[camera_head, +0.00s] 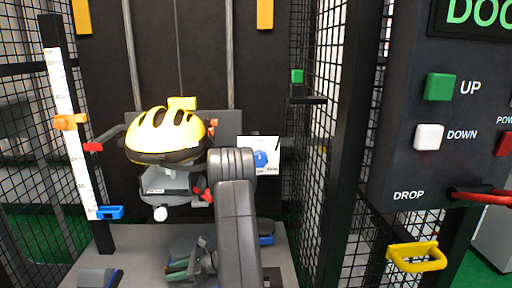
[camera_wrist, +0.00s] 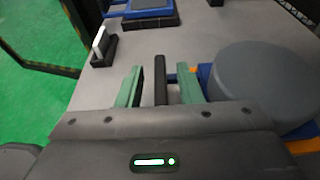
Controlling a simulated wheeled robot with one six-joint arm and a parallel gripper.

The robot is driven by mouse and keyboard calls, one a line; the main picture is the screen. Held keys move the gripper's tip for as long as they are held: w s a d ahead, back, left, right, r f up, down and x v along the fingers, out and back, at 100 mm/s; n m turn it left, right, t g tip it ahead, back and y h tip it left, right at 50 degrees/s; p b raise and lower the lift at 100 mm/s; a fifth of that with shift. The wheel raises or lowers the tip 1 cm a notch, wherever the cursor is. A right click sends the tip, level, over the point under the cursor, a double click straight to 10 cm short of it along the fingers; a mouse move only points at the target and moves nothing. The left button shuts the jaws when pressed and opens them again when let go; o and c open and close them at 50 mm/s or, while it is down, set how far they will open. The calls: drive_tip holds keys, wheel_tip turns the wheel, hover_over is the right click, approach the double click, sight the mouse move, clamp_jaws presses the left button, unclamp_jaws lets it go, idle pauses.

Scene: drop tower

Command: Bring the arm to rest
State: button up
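My arm reaches up the middle of the head view and folds over. My gripper (camera_head: 182,268) hangs low over the grey base plate (camera_head: 138,240), its green fingers partly hidden by the arm. In the wrist view my gripper (camera_wrist: 160,76) has its two green fingers apart. A dark upright bar shows between them and touches neither finger. Nothing is held.
A yellow helmet (camera_head: 166,134) sits on a carriage behind my arm. A white card (camera_head: 262,152) is beside it. A black control panel (camera_head: 440,130) and mesh fence stand right, a ruler post (camera_head: 72,130) left. A grey round block (camera_wrist: 265,82) lies right of my fingers.

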drive_tip(key=shift+d+r+p, duration=0.15)
drive_tip(key=shift+r+p, duration=0.15)
drive_tip(key=shift+r, duration=0.9)
